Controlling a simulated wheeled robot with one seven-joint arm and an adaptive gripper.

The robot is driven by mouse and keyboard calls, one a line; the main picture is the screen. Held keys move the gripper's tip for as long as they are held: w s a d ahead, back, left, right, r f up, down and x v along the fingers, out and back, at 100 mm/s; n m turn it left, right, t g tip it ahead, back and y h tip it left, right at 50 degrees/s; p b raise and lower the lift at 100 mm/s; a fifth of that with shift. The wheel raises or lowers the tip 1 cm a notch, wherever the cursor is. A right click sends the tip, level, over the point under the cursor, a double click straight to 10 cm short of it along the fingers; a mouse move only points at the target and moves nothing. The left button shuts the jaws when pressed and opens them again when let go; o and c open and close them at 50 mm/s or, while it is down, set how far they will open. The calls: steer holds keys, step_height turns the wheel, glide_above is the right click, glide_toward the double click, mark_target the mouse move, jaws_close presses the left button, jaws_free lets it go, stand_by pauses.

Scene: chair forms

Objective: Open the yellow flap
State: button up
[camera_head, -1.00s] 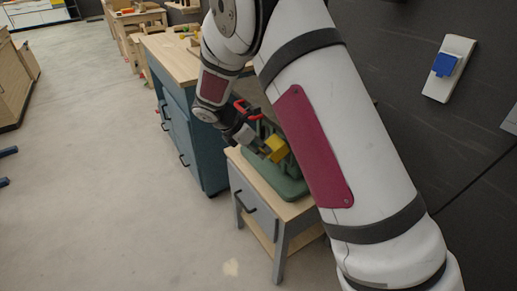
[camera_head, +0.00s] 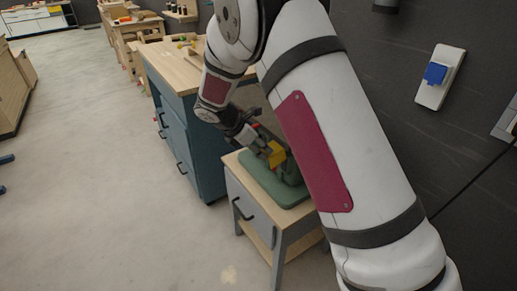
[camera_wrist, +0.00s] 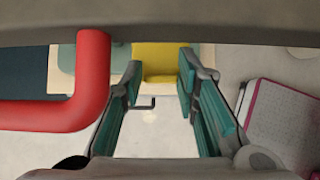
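The yellow flap (camera_head: 277,154) is on a green machine (camera_head: 272,183) that stands on a small wooden-topped cabinet. In the wrist view the yellow flap (camera_wrist: 160,62) lies between and just beyond my fingertips. My gripper (camera_head: 264,149) is at the flap's left side in the head view. Its teal-padded fingers are apart in the wrist view (camera_wrist: 160,78), and I cannot tell whether either touches the flap. A red bent bar (camera_wrist: 92,85) is close to the wrist camera at left. My arm hides part of the machine in the head view.
The small cabinet (camera_head: 246,207) has a grey drawer with a black handle. A blue workbench (camera_head: 188,135) stands behind it to the left. A blue wall socket (camera_head: 435,73) is at right. The floor (camera_head: 110,190) at left is clear.

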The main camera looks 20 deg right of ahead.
steer(key=shift+o, duration=1.4)
steer(key=shift+w+d, duration=0.1)
steer(key=shift+d, duration=0.25)
steer(key=shift+a, duration=0.25)
steer(key=v, duration=1.1)
steer(key=shift+a+r, duration=0.2)
steer(key=shift+r, duration=0.15)
